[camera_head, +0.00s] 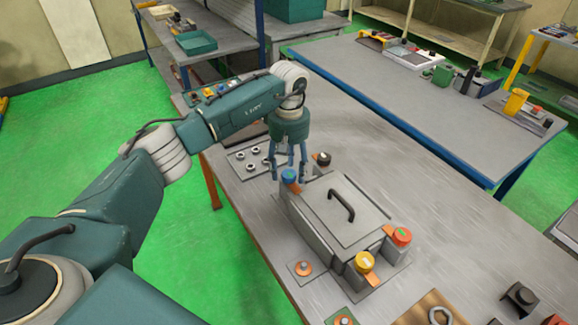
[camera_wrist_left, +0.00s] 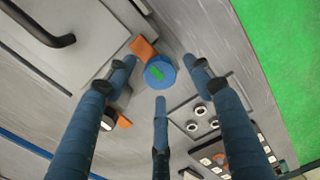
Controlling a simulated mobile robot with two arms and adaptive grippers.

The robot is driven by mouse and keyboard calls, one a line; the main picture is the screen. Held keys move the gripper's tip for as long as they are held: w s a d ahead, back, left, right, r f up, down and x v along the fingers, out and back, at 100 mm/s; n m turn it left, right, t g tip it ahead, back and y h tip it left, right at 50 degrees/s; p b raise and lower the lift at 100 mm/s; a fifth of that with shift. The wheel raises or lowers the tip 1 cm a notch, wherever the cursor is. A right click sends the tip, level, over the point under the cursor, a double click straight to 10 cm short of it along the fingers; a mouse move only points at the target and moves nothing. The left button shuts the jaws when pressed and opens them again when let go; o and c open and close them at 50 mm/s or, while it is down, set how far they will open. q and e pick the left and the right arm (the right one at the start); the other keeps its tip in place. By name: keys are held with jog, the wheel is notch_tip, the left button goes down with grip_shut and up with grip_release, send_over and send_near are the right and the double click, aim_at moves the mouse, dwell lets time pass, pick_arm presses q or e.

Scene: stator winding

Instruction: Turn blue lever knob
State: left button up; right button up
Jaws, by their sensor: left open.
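The blue knob (camera_head: 289,176) sits on an orange lever at the far left corner of a grey metal box (camera_head: 330,220). In the left wrist view the blue knob (camera_wrist_left: 159,72) has a green mark on top and the orange lever (camera_wrist_left: 143,47) beside it. My left gripper (camera_head: 288,172) points down just over the knob. Its three fingers are spread around the knob in the left wrist view (camera_wrist_left: 160,85), open and holding nothing. Whether any finger touches the knob cannot be told. My right gripper is not in view.
The box has a black handle (camera_head: 342,205) on its lid, a red knob (camera_head: 401,237) and a yellow knob (camera_head: 364,262) on its near side. A black knob (camera_head: 323,158) stands behind. A plate with several metal rings (camera_head: 252,152) lies left of the gripper.

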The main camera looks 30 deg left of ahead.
pick_arm(q)
jog(key=shift+f, duration=0.4)
jog(key=c, duration=1.2)
